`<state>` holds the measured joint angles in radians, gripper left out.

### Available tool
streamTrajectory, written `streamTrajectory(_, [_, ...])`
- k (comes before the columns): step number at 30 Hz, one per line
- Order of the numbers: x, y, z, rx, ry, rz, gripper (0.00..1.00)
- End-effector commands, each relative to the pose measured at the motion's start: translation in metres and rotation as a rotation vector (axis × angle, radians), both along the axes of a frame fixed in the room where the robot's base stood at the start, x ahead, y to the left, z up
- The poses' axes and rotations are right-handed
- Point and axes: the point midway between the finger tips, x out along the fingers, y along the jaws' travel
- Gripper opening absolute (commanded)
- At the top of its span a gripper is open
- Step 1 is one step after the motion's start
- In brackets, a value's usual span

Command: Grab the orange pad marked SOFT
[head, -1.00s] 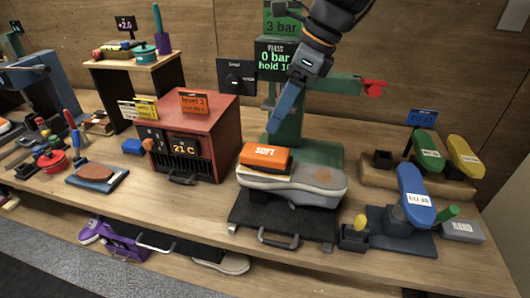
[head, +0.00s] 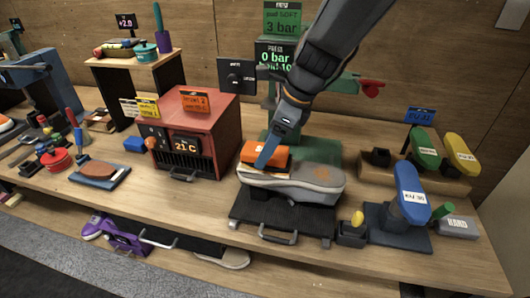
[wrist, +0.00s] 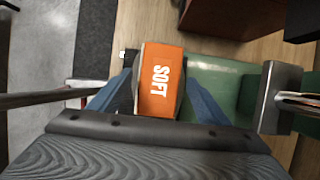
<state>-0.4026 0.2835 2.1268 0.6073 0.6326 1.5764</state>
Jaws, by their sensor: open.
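The orange pad marked SOFT (head: 251,154) lies on top of a grey sneaker (head: 305,180). In the wrist view the pad (wrist: 160,85) shows its white SOFT lettering, between the two blue fingers. My gripper (head: 268,160) is at the pad in the head view, with a blue finger in front of part of it. The gripper (wrist: 160,95) is open in the wrist view, one finger on each side of the pad. I cannot tell whether the fingers touch it.
The sneaker stands on a black tray (head: 270,213) with a handle, before a green press (head: 287,120). A red heater box (head: 210,135) stands to the left. A blue shoe form (head: 411,190) and a grey HARD block (head: 458,227) are to the right.

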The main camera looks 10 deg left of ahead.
Motion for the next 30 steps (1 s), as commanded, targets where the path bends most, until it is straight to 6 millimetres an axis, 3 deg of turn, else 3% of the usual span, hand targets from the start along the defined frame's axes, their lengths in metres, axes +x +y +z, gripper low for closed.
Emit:
streamTrajectory(5, [0.000, 0.000, 0.000, 0.000, -0.001, 0.001, 0.70])
streamTrajectory(12, [0.000, 0.000, 0.000, 0.000, -0.001, 0.001, 0.32])
streamTrajectory(15, [0.000, 0.000, 0.001, 0.001, -0.001, 0.001, 0.20])
streamTrajectory(23, [0.001, 0.000, 0.007, 0.002, -0.004, 0.002, 0.20])
streamTrajectory(30, [0.001, 0.001, 0.048, 0.003, -0.007, 0.003, 0.20])
